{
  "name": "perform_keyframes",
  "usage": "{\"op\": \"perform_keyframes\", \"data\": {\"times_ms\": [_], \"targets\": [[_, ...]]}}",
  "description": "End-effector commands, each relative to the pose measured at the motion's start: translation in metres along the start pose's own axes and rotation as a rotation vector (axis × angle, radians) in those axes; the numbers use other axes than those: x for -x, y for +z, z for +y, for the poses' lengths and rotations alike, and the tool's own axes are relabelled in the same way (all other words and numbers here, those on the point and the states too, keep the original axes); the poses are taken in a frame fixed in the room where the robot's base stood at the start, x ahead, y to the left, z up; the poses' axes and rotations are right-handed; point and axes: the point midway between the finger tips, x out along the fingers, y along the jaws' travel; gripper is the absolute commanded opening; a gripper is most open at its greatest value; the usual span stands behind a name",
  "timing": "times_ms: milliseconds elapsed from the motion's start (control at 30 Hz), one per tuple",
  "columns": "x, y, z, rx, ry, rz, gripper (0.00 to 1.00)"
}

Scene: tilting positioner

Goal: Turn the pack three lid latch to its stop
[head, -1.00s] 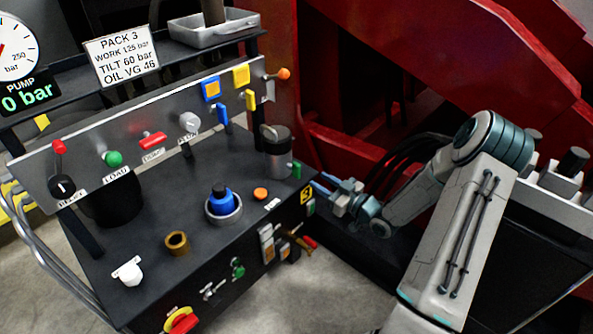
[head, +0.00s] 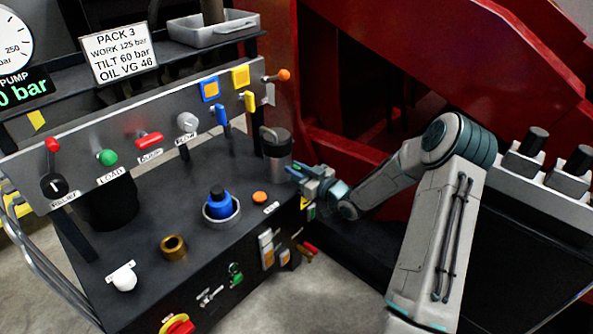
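My gripper (head: 291,173) is at the right end of the black bench, its blue fingertips close beside the grey cylinder (head: 277,155) at the bench's back right corner. The small size of the fingers does not show whether they are open or shut, or touching anything. The gripper covers the small green piece and the yellow label marked 3 at that corner. A bit of green and yellow (head: 309,206) shows just below it. I cannot tell for sure which part is the lid latch. The PACK 3 sign (head: 121,52) stands above the panel at the back left.
The bench top carries a blue knob (head: 220,203), an orange button (head: 260,197), a brass ring (head: 174,247) and a white knob (head: 122,278). A lever panel (head: 135,140) runs along the back. A red machine frame (head: 345,152) stands close behind my arm.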

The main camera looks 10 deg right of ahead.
Motion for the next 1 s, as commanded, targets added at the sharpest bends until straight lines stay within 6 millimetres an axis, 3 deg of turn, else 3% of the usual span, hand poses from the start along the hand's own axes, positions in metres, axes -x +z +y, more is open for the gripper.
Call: {"op": "perform_keyframes", "data": {"times_ms": [33, 67, 533, 1000], "targets": [[0.0001, 0.0001, 0.0, 0.0, 0.0, 0.0, 0.08], [0.0001, 0.0001, -0.0001, 0.0, 0.0, 0.0, 0.0], [0.0004, -0.0015, 0.0011, -0.069, 0.001, 0.0, 0.0], [0.0012, -0.001, 0.0071, -0.454, 0.002, -0.001, 0.0]]}}
